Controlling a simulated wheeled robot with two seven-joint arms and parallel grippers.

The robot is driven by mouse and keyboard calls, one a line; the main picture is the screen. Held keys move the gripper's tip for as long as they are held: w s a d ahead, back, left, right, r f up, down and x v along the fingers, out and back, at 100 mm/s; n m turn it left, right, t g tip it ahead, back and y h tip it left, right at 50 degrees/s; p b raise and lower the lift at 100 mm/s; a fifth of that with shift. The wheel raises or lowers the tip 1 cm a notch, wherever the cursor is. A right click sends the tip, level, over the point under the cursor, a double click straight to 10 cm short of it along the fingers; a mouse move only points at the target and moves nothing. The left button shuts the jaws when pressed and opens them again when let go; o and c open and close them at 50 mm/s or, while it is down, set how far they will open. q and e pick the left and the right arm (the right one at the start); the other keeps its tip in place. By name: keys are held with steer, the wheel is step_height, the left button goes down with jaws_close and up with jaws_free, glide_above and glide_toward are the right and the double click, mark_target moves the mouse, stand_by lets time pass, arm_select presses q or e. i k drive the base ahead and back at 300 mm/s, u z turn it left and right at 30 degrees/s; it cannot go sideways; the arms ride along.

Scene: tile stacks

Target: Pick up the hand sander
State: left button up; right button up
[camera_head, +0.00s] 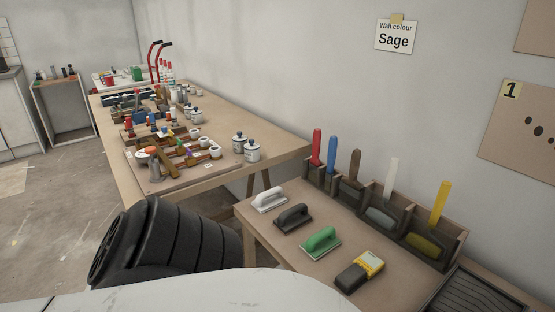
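Three flat tools with raised handles, which look like hand sanders or floats, lie in a row on the near low table (263,226). One is white (269,200), one is dark grey (293,217) and one is green with a pale base (321,242). I cannot tell for sure which of them is the hand sander. A yellow and black block (360,272) lies to the right of the green one. Neither of my grippers is in view, and nothing visible touches these tools.
A rack (457,232) with several upright, colour-handled tools stands along the wall behind them. A dark ridged tray (474,294) is at the lower right. A longer workbench (284,152) with jars, bottles and crowded tools extends to the left. Bare tabletop surrounds the row.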

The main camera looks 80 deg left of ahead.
mark_target(291, 220)
steer(key=u, duration=3.75)
steer(key=i, duration=1.4)
steer(key=z, duration=2.7)
